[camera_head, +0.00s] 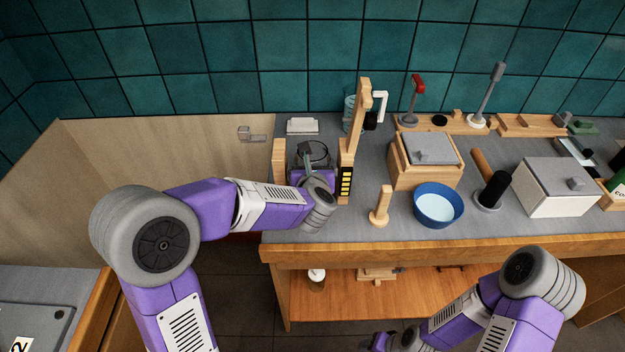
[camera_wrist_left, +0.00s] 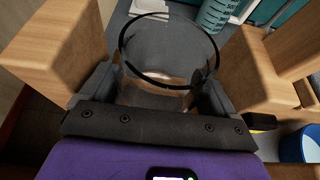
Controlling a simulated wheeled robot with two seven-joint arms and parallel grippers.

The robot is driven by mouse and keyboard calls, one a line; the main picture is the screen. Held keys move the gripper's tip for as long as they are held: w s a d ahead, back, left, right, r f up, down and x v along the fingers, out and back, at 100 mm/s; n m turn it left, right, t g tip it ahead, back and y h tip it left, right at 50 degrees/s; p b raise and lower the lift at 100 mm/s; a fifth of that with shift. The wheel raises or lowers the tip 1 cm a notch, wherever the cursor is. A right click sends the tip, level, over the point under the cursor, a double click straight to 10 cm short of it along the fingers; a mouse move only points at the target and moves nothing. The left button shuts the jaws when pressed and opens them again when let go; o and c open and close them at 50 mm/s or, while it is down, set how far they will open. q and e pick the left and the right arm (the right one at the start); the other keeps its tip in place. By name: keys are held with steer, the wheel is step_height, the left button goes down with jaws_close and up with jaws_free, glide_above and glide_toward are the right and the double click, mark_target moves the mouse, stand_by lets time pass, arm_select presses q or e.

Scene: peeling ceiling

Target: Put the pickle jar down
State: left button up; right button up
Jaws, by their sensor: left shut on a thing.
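The pickle jar (camera_head: 313,150) looks like a clear glass vessel with a dark ring rim, at the left end of the counter. My left gripper (camera_head: 310,168) reaches it from the front and is shut on it. In the left wrist view the jar (camera_wrist_left: 172,75) stands between the two fingers of the left gripper (camera_wrist_left: 157,92), with its ring at the top. Wooden posts flank it on both sides. I cannot tell whether its base touches the counter. My right gripper (camera_head: 376,343) is low at the bottom edge, partly cut off, and its fingers are unclear.
A tall wooden post (camera_head: 355,120) stands just right of the jar, and a shorter wooden block (camera_head: 279,160) just left. A wooden box (camera_head: 426,160), a blue bowl (camera_head: 437,205) and a white box (camera_head: 553,190) stand farther right. A small wooden peg (camera_head: 381,207) is near the front edge.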

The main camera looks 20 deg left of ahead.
arm_select(q)
steer(key=shift+f+b, duration=0.45)
steer(key=shift+f, duration=1.5)
steer(key=shift+f+b, duration=0.3)
steer(key=shift+b, duration=0.1)
steer(key=o, duration=1.6)
steer(key=shift+r, duration=0.1)
steer(key=shift+r+p, duration=0.25)
steer(key=shift+p, duration=0.25)
steer(key=p+v, duration=0.1)
steer(key=v, duration=1.1)
steer(key=shift+f, duration=0.15)
